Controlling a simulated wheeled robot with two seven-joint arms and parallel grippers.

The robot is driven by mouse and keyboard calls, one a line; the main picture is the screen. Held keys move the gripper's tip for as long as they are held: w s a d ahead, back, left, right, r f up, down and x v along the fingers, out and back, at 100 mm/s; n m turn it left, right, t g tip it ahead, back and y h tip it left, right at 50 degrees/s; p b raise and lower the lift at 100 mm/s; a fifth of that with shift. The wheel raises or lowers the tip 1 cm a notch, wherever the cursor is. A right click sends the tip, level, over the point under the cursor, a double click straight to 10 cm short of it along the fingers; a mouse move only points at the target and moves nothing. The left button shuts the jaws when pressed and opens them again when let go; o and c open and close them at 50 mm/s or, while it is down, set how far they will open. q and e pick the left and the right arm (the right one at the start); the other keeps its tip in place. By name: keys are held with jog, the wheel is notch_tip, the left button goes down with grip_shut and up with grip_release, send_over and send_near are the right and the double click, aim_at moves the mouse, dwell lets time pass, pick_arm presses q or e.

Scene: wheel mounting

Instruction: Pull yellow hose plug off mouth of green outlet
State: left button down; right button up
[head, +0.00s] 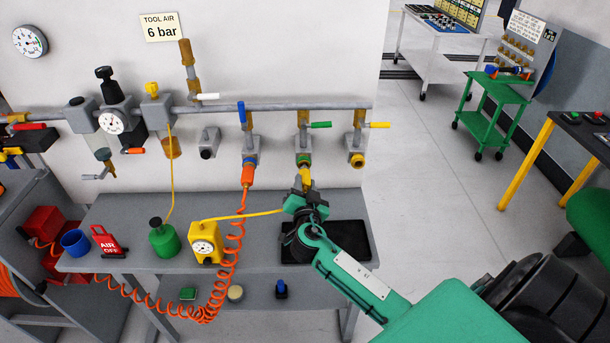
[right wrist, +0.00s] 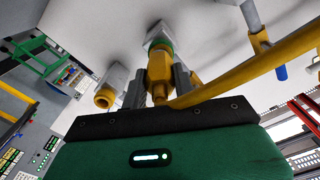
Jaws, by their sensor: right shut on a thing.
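The green outlet (head: 304,159) is the middle one of three on the wall pipe, marked by a green ring; the ring also shows in the right wrist view (right wrist: 159,44). The yellow hose plug (head: 307,178) is directly below its mouth, and it shows between my fingers in the right wrist view (right wrist: 160,69). I cannot tell whether it is fully seated or slightly apart. My right gripper (head: 306,188) is shut on the plug from below. A yellow hose (head: 262,214) runs from the plug to the yellow gauge box (head: 206,243). My left gripper is out of view.
The orange plug (head: 247,177) with its coiled hose hangs at the outlet to the left. A yellow-ringed outlet (head: 357,160) is on the right. A grey bench (head: 130,208) with a black tray (head: 353,240) lies below.

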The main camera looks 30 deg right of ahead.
jog(key=shift+s+a, duration=0.2)
jog(key=shift+s, duration=0.15)
jog(key=shift+s+a+b, duration=0.15)
jog(key=shift+s+b, duration=0.05)
jog(key=shift+b, duration=0.1)
jog(key=b+v, duration=0.1)
jog(key=v, duration=0.3)
jog(key=shift+s+a+r+b, duration=0.1)
jog(key=shift+s+a+b, duration=0.05)
jog(key=shift+s+b, duration=0.2)
dwell(0.5)
